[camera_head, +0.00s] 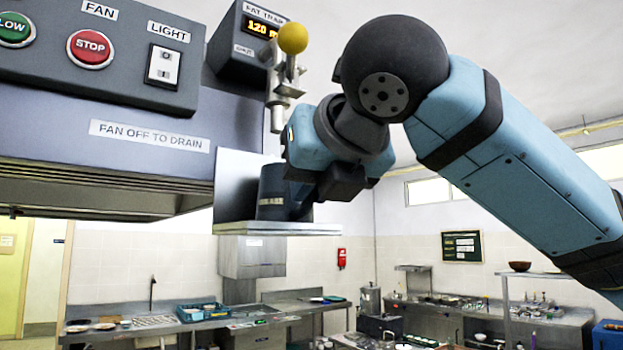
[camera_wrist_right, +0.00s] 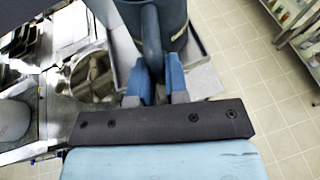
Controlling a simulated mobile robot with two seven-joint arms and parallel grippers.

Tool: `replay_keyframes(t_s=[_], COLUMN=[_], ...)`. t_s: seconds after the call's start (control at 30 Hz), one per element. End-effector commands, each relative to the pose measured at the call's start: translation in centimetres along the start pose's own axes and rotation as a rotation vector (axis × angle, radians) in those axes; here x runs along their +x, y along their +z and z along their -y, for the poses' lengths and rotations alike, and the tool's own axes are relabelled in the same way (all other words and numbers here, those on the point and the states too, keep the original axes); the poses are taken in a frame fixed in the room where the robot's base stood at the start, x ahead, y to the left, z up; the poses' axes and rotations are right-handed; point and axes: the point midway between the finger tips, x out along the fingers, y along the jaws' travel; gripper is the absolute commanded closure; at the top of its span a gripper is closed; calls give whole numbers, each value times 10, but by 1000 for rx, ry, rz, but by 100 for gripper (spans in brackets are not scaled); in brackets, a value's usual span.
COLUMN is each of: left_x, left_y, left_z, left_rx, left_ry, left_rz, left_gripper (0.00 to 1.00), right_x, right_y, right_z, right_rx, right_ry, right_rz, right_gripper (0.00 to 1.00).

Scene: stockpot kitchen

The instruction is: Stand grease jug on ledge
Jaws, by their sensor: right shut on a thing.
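The grease jug (camera_head: 270,190) is dark blue-grey with a pale label band and looks upright. It is at the ledge (camera_head: 285,229), a thin pale shelf with a back plate beside the hood; its base looks at or very near the surface. Whether it bears on the ledge is hard to tell. My right gripper (camera_head: 303,198) is shut on the jug from the right. In the right wrist view the blue fingers (camera_wrist_right: 160,85) close on the handle of the jug (camera_wrist_right: 165,22), with the grey ledge (camera_wrist_right: 204,82) behind and below. My left gripper is not in view.
A drain valve with a yellow knob (camera_head: 292,38) and a downward spout (camera_head: 277,118) hangs above the jug, below the fat trap display (camera_head: 261,29). The hood (camera_head: 110,150) with its switches fills the upper left. Steel counters (camera_head: 185,326) stand far below.

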Motion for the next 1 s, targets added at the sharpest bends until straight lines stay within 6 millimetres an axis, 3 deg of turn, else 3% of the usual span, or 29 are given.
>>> replay_keyframes(t_s=[0.1, 0.13, 0.23, 0.27, 0.53, 0.67, 1.0], left_x=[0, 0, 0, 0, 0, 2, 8], left_y=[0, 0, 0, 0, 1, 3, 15], left_z=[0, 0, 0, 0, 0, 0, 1], left_rx=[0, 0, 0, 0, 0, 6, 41], left_ry=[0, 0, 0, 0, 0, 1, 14], left_rz=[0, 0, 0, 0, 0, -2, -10], left_gripper=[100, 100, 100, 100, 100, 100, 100], right_x=[0, 0, 0, 0, -1, -10, -84], right_y=[0, 0, 0, 0, 0, -1, -2], right_z=[0, 0, 0, 0, 0, 0, 0], right_rx=[0, 0, 0, 0, -1, 0, -1], right_ry=[0, 0, 0, 0, 0, 0, 0], right_rz=[1, 1, 1, 0, 0, 0, 4], right_gripper=[100, 81, 58, 56, 56, 56, 56])
